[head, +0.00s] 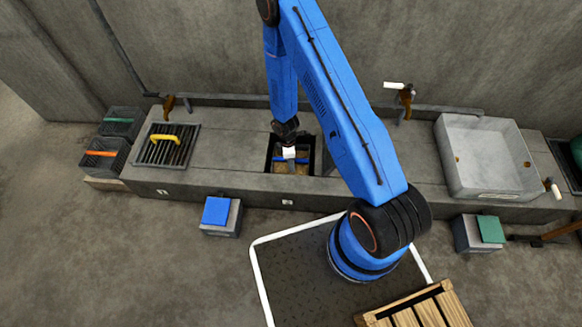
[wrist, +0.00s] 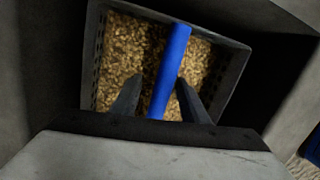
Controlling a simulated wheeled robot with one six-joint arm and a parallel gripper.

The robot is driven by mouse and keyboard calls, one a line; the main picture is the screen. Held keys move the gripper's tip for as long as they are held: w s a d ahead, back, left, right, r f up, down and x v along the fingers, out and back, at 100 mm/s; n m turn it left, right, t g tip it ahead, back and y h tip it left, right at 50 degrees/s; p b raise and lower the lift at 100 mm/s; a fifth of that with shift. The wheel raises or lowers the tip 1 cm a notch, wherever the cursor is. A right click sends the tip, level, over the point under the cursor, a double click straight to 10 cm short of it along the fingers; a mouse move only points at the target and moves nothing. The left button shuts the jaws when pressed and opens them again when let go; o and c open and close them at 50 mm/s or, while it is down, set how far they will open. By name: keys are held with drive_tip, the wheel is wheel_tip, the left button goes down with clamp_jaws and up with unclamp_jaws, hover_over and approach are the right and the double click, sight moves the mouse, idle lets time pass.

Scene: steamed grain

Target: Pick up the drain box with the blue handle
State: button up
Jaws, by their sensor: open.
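The drain box (wrist: 239,60) is a dark box with slotted sides, full of brownish grain, with a blue handle (wrist: 172,65) across its top. It sits down in a square opening in the grey counter, and its blue handle also shows in the head view (head: 293,160). My gripper (wrist: 160,98) is open, with one finger on each side of the handle in the wrist view. Whether the fingers touch the handle I cannot tell. In the head view my gripper (head: 290,163) points down into the opening and hides part of the box.
Left of the opening, a grate with a yellow handle (head: 168,137) covers another pit. Boxes with green (head: 118,120) and orange (head: 101,153) handles stand at the far left. A concrete basin (head: 487,193) is at right. Counter beside the opening is clear.

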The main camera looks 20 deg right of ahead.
drive_tip(key=shift+s+f, duration=0.1)
drive_tip(key=shift+f, duration=0.35)
clamp_jaws()
idle(1.1)
